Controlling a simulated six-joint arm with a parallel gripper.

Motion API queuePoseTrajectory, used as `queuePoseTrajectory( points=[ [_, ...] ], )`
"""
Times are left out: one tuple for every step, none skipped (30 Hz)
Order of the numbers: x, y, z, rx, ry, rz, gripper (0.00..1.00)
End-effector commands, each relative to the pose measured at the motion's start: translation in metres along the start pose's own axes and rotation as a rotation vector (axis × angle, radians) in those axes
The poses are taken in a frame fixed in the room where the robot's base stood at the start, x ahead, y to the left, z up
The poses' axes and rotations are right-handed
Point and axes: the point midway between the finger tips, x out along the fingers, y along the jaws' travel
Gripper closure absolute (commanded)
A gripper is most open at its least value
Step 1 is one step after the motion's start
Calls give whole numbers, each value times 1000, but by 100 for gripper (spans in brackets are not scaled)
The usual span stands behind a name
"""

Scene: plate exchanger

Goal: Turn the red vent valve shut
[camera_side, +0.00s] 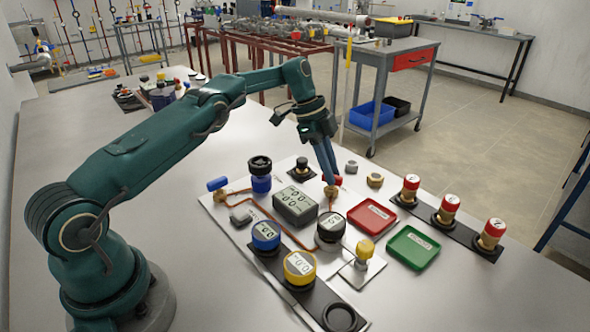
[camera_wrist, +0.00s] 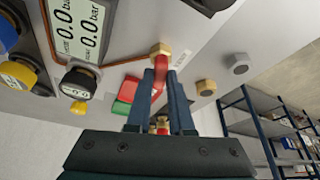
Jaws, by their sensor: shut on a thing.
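The red vent valve (camera_side: 339,180) sits at the right end of the copper pipe on the light plate, with a brass body (camera_side: 331,192) below its red handle. My gripper (camera_side: 331,181) reaches down to it from above. In the wrist view the red handle (camera_wrist: 160,64) shows between the two fingertips (camera_wrist: 161,73), with the brass nut (camera_wrist: 160,49) just beyond. The fingers are closed on the handle and cover part of it, so its exact angle is hard to tell.
A grey gauge box (camera_side: 295,204) and a black-capped round gauge (camera_side: 331,226) stand close by. A red tray (camera_side: 372,216) and a green tray (camera_side: 413,248) lie to the right. Loose fittings (camera_side: 375,180) lie behind. A blue-handled valve (camera_side: 217,183) is at the left.

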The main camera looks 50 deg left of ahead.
Motion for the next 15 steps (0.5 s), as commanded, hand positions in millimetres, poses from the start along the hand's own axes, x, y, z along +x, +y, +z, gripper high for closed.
queuePoseTrajectory(
  points=[
    [0,1,0,0,0,3,100],
    [0,1,0,0,0,3,100],
    [0,1,0,0,0,3,100],
    [0,1,0,0,0,3,72],
    [0,1,0,0,0,2,61],
    [0,0,0,0,0,2,50],
    [0,0,0,0,0,2,50],
    [0,0,0,0,0,2,50],
    [0,0,0,0,0,2,50],
    [0,0,0,0,0,2,50],
    [0,0,0,0,0,2,50],
    [0,0,0,0,0,1,50],
    [0,0,0,0,0,1,50],
    [0,0,0,0,0,1,50],
    [0,0,0,-1,0,1,50]
  ],
)
